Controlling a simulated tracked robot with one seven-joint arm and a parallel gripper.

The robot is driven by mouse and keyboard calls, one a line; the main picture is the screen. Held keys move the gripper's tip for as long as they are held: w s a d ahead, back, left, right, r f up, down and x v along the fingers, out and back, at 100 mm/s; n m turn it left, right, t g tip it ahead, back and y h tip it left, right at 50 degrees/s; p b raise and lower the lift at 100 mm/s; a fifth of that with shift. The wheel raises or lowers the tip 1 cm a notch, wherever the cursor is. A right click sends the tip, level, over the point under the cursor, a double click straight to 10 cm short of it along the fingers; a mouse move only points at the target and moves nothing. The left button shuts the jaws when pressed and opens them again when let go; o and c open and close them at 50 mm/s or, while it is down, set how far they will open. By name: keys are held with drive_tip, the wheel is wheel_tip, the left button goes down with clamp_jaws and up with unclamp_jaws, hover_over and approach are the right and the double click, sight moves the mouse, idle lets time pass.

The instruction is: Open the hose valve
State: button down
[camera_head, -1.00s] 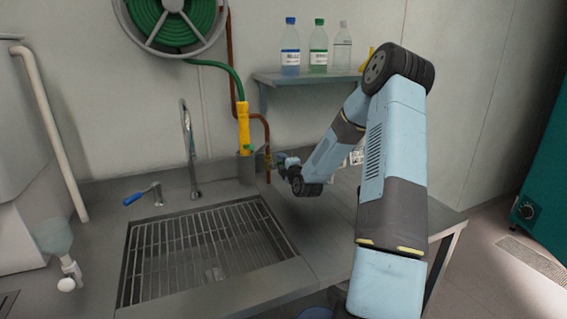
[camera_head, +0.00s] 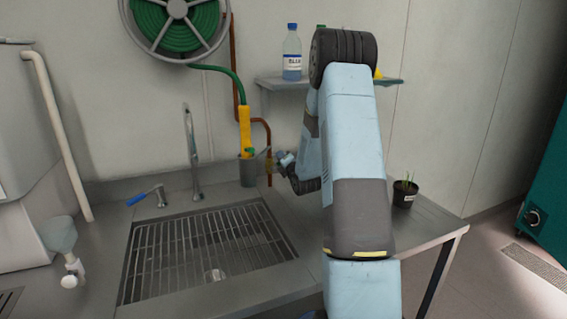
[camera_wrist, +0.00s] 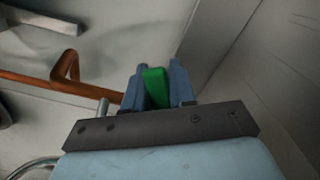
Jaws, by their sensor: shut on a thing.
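The hose valve's green handle (camera_wrist: 156,86) shows in the wrist view between the two blue-grey fingers of my gripper (camera_wrist: 160,84). My gripper is shut on it. In the head view my gripper (camera_head: 282,160) is at the lower end of the copper pipe (camera_head: 268,138), just right of the yellow spray nozzle (camera_head: 244,128). The valve body is small there and partly hidden by my gripper. The green hose (camera_head: 232,78) runs from the reel (camera_head: 178,22) down to the nozzle.
A sink with a metal grate (camera_head: 205,250) lies in front. A faucet (camera_head: 192,155) and a blue-handled lever (camera_head: 145,195) stand behind it. A potted plant (camera_head: 405,192) stands on the counter's right, close to my arm.

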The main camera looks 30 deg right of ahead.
drive_tip(key=shift+a+r+n, duration=0.2)
drive_tip(key=shift+a+n, duration=0.05)
drive_tip(key=shift+n, duration=0.55)
drive_tip(key=shift+a+r+n, duration=0.15)
drive_tip(key=shift+a+n, duration=0.1)
drive_tip(key=shift+n, duration=0.55)
drive_tip(key=shift+s, duration=0.1)
drive_tip(key=c, duration=1.3)
unclamp_jaws()
drive_tip(key=shift+a, duration=0.1)
drive_tip(key=shift+o, duration=1.4)
drive_tip(key=shift+r, duration=0.1)
drive_tip(key=shift+r, duration=0.1)
